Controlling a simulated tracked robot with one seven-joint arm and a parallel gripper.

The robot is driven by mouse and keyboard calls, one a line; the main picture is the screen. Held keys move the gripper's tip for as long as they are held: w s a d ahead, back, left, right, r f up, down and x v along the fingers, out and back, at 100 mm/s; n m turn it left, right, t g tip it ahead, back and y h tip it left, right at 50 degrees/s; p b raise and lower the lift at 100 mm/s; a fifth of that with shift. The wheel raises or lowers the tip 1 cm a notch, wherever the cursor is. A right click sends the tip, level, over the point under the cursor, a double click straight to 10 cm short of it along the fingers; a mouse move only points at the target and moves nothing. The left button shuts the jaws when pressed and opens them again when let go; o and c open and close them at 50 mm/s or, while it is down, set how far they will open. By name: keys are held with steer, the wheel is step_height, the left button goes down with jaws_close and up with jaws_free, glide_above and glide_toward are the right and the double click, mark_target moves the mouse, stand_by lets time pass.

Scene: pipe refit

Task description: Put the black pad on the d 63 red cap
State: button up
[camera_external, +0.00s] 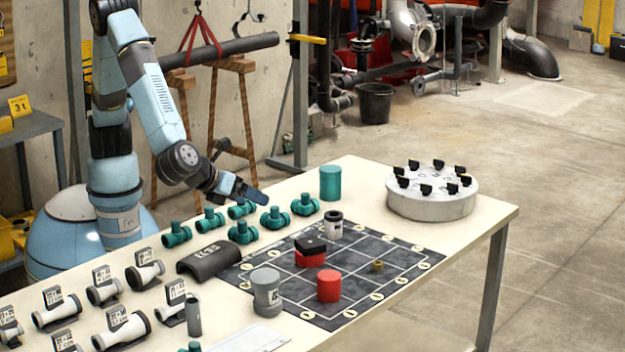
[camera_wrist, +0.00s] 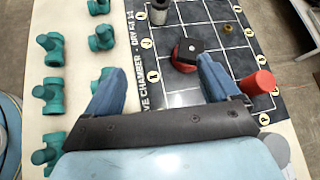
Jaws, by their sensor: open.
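A black pad (camera_external: 310,243) lies on top of a low red cap (camera_external: 311,259) on the dark gridded mat. In the wrist view the pad (camera_wrist: 188,46) and the red cap under it (camera_wrist: 180,65) show just beyond my fingertips, toward the right one. A second red piece, a plain cylinder (camera_external: 328,287), stands nearer the table's front edge; it also shows right of my right finger (camera_wrist: 258,82). I cannot read a size on either red piece. My gripper (camera_external: 250,195) is open and empty, above the table behind the mat; its spread fingers show in the wrist view (camera_wrist: 160,78).
Several teal fittings (camera_external: 242,232) stand left of the mat. A round grey drum (camera_external: 432,199) with black clips stands at the right.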

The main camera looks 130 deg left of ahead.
steer(key=s+a+r+n+g+h, duration=0.1)
steer(key=s+a+r+n+h, duration=0.25)
steer(key=s+r+n, duration=0.45)
steer(key=s+d+r+n+t+h, duration=0.1)
steer(key=s+r+n, duration=0.4)
steer(key=s, duration=0.9)
steer(key=s+d+r+n+t+h, duration=0.2)
steer(key=s+r+n+h, duration=0.2)
steer(key=s, duration=1.1)
step_height(320, 180, up, 3)
steer(key=shift+f+n+t+h, duration=0.15)
steer(key=shift+n+t+h, duration=0.25)
steer(key=shift+h, duration=0.65)
